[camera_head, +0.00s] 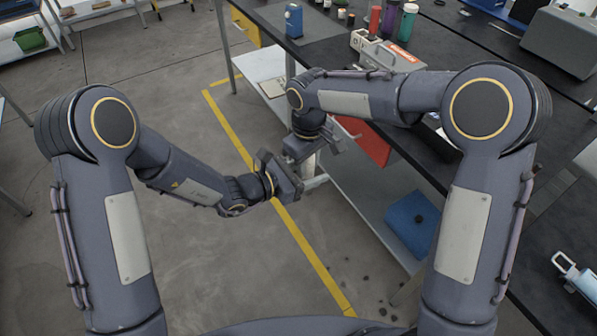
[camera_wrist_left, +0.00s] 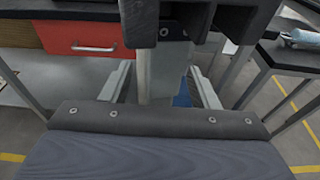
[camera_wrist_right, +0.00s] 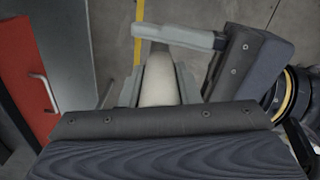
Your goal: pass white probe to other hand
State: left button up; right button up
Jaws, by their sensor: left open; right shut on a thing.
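The white probe (camera_wrist_right: 158,80) is clasped between the fingers of my right gripper (camera_wrist_right: 155,88) in the right wrist view. In the head view, my right gripper (camera_head: 314,150) points down beside the table, and a pale part of the probe (camera_head: 308,166) shows under it. My left gripper (camera_head: 284,174) is open, just left of and below the right one. In the left wrist view, the probe (camera_wrist_left: 165,75) hangs down between the spread left fingers (camera_wrist_left: 160,90). Contact with them cannot be told. A left finger hides the probe's far end in the right wrist view.
The dark table (camera_head: 440,60) with bottles and a grey case (camera_head: 565,42) stands to the right. Its red drawer (camera_head: 362,140) and lower shelf are close to the right gripper. A blue box (camera_head: 412,222) sits low on the shelf. Open floor (camera_head: 190,90) lies to the left.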

pick_arm(q)
jog(key=shift+d, duration=0.1)
jog(key=c, duration=1.1)
jog(key=shift+d, duration=0.1)
jog(key=shift+c, duration=0.2)
pick_arm(e)
jog(key=o, duration=0.8)
jog(key=shift+c, duration=0.2)
pick_arm(q)
jog(key=shift+s, duration=0.15)
pick_arm(e)
jog(key=o, duration=0.4)
jog(key=shift+w+r, duration=0.1)
jog(key=shift+w, duration=0.05)
